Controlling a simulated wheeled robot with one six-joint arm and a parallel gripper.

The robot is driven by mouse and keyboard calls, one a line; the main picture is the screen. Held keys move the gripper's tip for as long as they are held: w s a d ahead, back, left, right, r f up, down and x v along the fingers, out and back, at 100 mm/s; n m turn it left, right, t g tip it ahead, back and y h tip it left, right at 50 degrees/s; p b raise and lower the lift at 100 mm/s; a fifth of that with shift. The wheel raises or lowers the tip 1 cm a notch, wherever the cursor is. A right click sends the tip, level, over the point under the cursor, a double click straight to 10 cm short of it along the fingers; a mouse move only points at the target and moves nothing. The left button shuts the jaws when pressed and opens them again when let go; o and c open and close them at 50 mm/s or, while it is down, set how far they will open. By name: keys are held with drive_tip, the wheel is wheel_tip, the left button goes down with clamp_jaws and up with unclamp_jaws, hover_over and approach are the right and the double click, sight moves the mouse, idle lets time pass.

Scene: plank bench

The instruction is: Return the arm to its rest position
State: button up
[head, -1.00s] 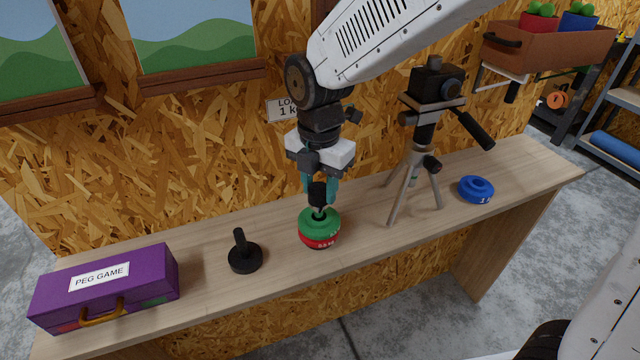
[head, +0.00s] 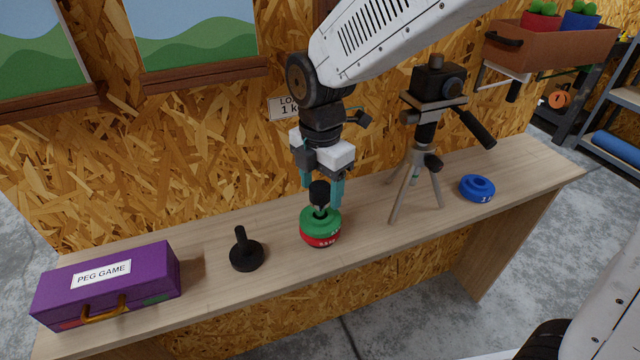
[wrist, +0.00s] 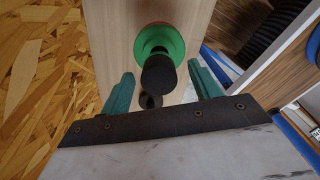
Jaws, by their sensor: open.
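My gripper (head: 322,190) is open above the plank bench, its teal fingers apart on either side of a black knob. The knob (head: 319,190) tops a peg that carries a green ring (head: 320,224) stacked on a red ring (head: 320,241). In the wrist view the black knob (wrist: 158,75) lies just ahead of the fingertips, with the green ring (wrist: 150,42) behind it. The fingers (wrist: 164,88) look clear of the knob there. The lower part of the peg is hidden by the rings.
A tripod (head: 417,175) stands close to the right of the rings. A blue ring (head: 477,188) lies beyond it. A bare black peg stand (head: 246,254) and a purple case (head: 110,284) are on the left. A planter shelf (head: 550,46) hangs at upper right.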

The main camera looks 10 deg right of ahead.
wheel_tip(320, 180, up, 8)
drive_tip(key=shift+f, duration=0.1)
drive_tip(key=shift+s+f+m, duration=0.1)
drive_tip(key=shift+s+m, duration=0.05)
drive_tip(key=shift+m, duration=0.95)
drive_tip(key=s+d+r+m+t, duration=0.1)
drive_tip(key=s+d+r+m, duration=0.1)
drive_tip(key=s+d+m, duration=1.7)
drive_tip(key=shift+s+d+r+m, duration=0.15)
drive_tip(key=shift+s+d+m, duration=0.1)
drive_tip(key=shift+d+m, duration=1.55)
drive_tip(key=shift+a+m, duration=0.4)
drive_tip(key=shift+a, duration=0.05)
